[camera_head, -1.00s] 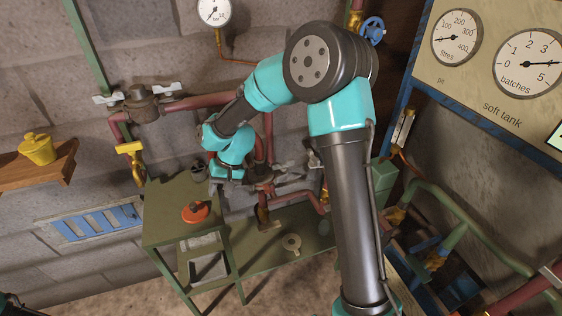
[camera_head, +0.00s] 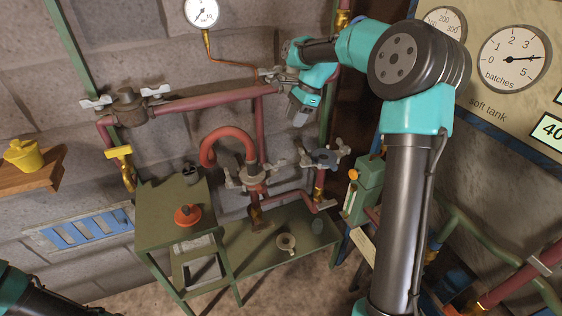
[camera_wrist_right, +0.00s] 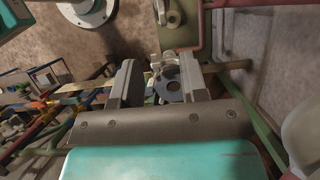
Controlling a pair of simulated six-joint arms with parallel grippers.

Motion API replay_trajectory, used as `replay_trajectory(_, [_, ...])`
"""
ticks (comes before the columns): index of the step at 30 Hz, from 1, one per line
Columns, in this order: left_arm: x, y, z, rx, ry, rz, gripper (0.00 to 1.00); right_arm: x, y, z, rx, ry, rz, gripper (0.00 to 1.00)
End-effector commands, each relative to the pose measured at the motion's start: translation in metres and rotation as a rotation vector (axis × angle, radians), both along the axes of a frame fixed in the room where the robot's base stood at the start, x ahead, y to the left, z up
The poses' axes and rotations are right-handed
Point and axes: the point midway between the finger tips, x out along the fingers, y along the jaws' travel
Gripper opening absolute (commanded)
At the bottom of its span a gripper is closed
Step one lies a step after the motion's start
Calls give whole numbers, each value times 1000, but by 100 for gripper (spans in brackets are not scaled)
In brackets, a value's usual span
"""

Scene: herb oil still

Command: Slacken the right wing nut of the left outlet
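The lower left pipe flange (camera_head: 250,177), which I take as the left outlet, sits under a red-orange U-bend hose. One pale wing nut is on its left side and another, the right wing nut (camera_head: 276,166), on its right. How tight the right one is cannot be told. My right gripper (camera_head: 299,120) hangs above and to the right of this flange, clear of it. In the right wrist view its dark fingers (camera_wrist_right: 162,80) are apart, with a round grey flange visible beyond them. My left arm shows only at the bottom left corner; its gripper is out of view.
A similar flange with wing nuts (camera_head: 325,158) stands to the right. Another flange (camera_head: 130,107) is at upper left on a red pipe. A green bench (camera_head: 160,222) carries an orange-red knobbed item (camera_head: 188,215). A gauge (camera_head: 202,12) hangs above.

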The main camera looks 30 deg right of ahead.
Motion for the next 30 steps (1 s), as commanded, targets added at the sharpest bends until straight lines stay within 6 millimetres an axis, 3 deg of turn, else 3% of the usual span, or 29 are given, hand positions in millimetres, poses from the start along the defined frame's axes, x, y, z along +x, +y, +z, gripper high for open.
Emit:
replay_trajectory(14, [0,0,0,0,0,0,40,1,5,-10,0,1,4,40])
replay_trajectory(30, [0,0,0,0,0,0,40,6,37,-88,0,2,6,40])
